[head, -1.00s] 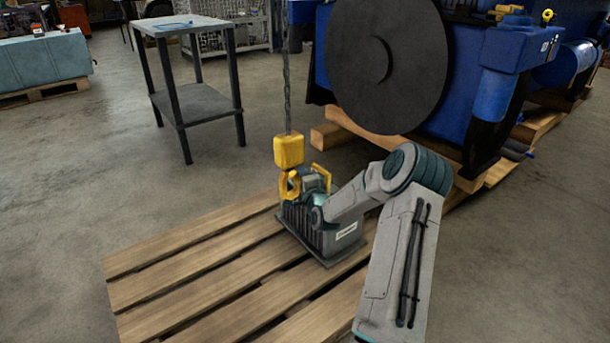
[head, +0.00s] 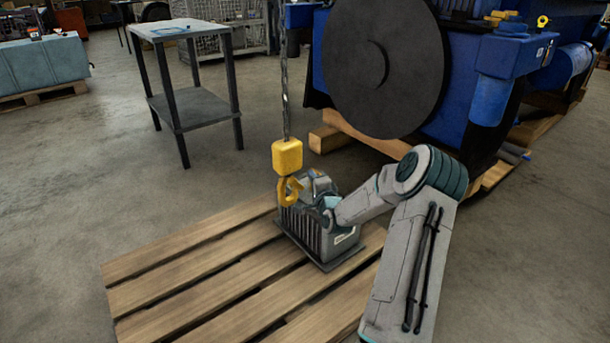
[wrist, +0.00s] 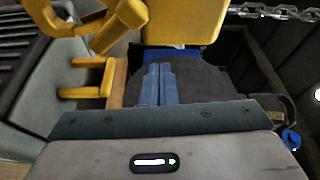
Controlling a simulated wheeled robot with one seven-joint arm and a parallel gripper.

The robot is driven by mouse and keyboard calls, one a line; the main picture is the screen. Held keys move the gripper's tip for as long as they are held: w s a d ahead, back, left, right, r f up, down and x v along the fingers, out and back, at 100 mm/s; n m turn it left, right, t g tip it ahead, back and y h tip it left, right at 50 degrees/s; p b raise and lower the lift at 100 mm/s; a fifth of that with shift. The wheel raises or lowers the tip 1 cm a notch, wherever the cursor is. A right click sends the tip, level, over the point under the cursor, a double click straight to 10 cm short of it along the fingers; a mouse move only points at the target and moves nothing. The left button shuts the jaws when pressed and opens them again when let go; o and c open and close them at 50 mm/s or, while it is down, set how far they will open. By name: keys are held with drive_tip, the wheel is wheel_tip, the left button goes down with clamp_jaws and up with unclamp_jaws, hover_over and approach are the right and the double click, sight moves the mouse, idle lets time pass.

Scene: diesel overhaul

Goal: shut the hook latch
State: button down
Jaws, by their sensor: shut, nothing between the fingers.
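The yellow hook (head: 290,190) hangs below its yellow block (head: 287,156) on a chain, at the top of a grey finned unit (head: 315,237). In the wrist view the hook's curve (wrist: 62,17) is at upper left, and a short yellow bar (wrist: 119,24) slants beside it. I cannot tell if that bar is the latch, or whether the latch is open. My gripper (wrist: 158,72) is shut and empty, its fingertips below the yellow block and right of the hook, apart from the bar in the picture. A yellow U-shaped piece (wrist: 105,77) lies left of the fingers.
The finned unit stands on a slatted wooden pallet (head: 190,282). A large blue engine with a black disc (head: 375,70) stands close behind on timbers. The chain (head: 285,90) rises from the block. A grey table (head: 185,28) is at back left, with open floor around it.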

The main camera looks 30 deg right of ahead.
drive_tip(key=s+f+p, duration=0.1)
drive_tip(key=s, duration=0.6)
drive_tip(key=shift+a+f+p, duration=0.15)
drive_tip(key=shift+a+p, duration=0.15)
drive_tip(key=shift+a, duration=0.15)
drive_tip(key=s+a+r+n+g+y+p, duration=0.1)
drive_tip(key=s+a+r+n+g+p, duration=0.25)
drive_tip(key=a+r+n+p, duration=0.55)
drive_tip(key=s+a+r+n+g+y+p, duration=0.1)
drive_tip(key=s+a+r+n+g+p, duration=0.15)
drive_tip(key=a+r+g+p, duration=0.8)
drive_tip(key=s+a+r+n+p, duration=0.2)
drive_tip(key=s+r+p, duration=0.2)
drive_tip(key=s+r, duration=0.4)
drive_tip(key=s+a+r+n+g+p, duration=0.1)
drive_tip(key=s+a+r+n+p, duration=0.2)
drive_tip(key=s+r, duration=0.6)
drive_tip(key=s+a+r+n+y+p, duration=0.1)
drive_tip(key=s+a+r+n+p, duration=0.1)
drive_tip(key=s+r+p, duration=0.4)
wheel_tip(320, 180, up, 4)
drive_tip(key=s+a, duration=0.1)
drive_tip(key=s, duration=0.2)
drive_tip(key=shift+r, duration=0.2)
drive_tip(key=shift+w+n, duration=0.1)
drive_tip(key=shift+n, duration=0.15)
